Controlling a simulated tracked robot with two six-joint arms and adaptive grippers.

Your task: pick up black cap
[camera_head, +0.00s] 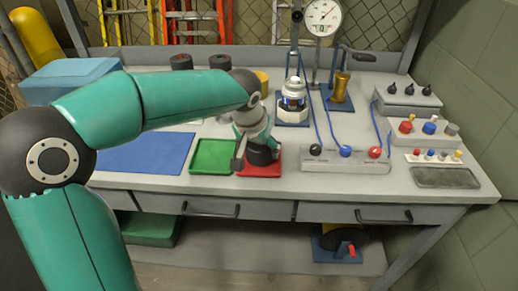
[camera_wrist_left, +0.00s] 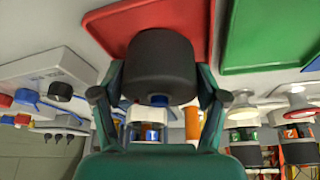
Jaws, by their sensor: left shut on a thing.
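The black cap (camera_wrist_left: 160,68) is a thick dark cylinder between the two fingers of my left gripper (camera_wrist_left: 160,95) in the left wrist view. The fingers are shut on its sides. In the head view the black cap (camera_head: 263,155) shows under my left gripper (camera_head: 255,148), over the red tray (camera_head: 260,172). The gripper points down and hides part of the cap. I cannot tell whether the cap touches the tray. My right gripper is in neither view.
A green tray (camera_head: 212,158) and a blue mat (camera_head: 145,152) lie left of the red tray. A grey box with coloured knobs (camera_head: 345,167) is to the right. A white and blue device (camera_head: 293,98) and a brass cylinder (camera_head: 341,88) stand behind. Two dark-topped items are at the back.

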